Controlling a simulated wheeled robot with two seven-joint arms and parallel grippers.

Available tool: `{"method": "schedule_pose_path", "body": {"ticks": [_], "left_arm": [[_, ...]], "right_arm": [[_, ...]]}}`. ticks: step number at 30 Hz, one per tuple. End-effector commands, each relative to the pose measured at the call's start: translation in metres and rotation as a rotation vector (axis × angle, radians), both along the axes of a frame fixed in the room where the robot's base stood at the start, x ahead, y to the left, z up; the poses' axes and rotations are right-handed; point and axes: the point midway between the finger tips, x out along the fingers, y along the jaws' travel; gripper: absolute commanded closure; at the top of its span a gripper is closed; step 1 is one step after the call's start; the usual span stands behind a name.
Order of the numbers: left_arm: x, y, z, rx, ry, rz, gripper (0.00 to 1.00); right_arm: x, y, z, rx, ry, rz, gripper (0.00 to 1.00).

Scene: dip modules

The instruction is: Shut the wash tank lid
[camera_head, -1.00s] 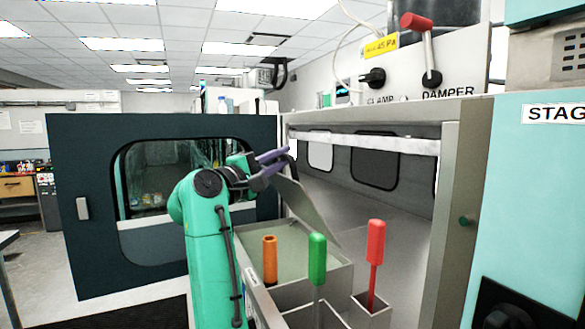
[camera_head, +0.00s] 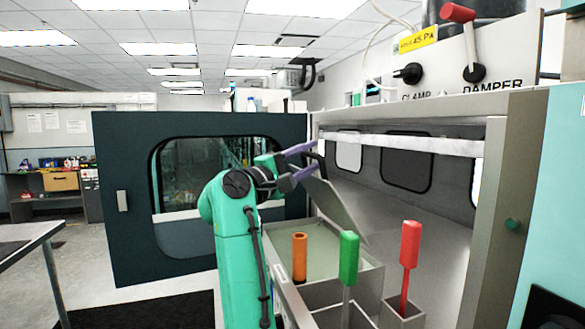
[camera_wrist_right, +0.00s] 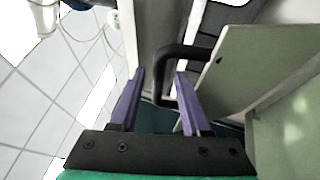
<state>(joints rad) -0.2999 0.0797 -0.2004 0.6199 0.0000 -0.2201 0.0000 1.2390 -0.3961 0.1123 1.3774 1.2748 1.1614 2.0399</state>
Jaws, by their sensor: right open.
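The wash tank lid (camera_head: 337,207) is a grey panel, raised and tilted over the open tank (camera_head: 375,270). In the right wrist view the lid (camera_wrist_right: 262,62) is at the right, with its black bar handle (camera_wrist_right: 190,50) beside it. My right gripper (camera_head: 312,159) has purple fingers and is at the lid's raised upper end. In the wrist view its fingers (camera_wrist_right: 160,76) are apart, with part of the handle between them. I cannot tell whether they touch it. My left gripper is not in view.
Orange (camera_head: 300,257), green (camera_head: 349,258) and red (camera_head: 410,245) handles stand upright at the tank and the bins in front of it. A dark windowed door (camera_head: 135,240) stands open at left. A grey cabinet wall (camera_head: 495,220) bounds the right.

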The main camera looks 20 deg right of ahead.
Motion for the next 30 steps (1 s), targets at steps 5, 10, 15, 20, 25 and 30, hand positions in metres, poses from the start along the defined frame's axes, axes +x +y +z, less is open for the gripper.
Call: {"method": "schedule_pose_path", "body": {"ticks": [5, 10, 15, 20, 25, 30], "left_arm": [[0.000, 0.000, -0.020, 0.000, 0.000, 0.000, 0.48], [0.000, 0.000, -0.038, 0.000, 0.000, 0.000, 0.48], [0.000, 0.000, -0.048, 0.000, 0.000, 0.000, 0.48], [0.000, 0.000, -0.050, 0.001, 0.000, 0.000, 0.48], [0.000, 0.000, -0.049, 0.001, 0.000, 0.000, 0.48], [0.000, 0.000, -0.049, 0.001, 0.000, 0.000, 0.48]], "right_arm": [[-0.008, 0.029, -0.014, -0.003, -0.001, 0.002, 0.53], [-0.021, 0.070, -0.026, -0.003, 0.000, 0.001, 0.53], [-0.033, 0.110, -0.035, -0.002, 0.000, 0.001, 0.53], [-0.039, 0.127, -0.038, 0.001, 0.000, 0.000, 0.53], [-0.039, 0.129, -0.038, 0.001, 0.001, 0.001, 0.53], [-0.035, 0.125, -0.040, -0.038, 0.026, -0.007, 0.95]]}}
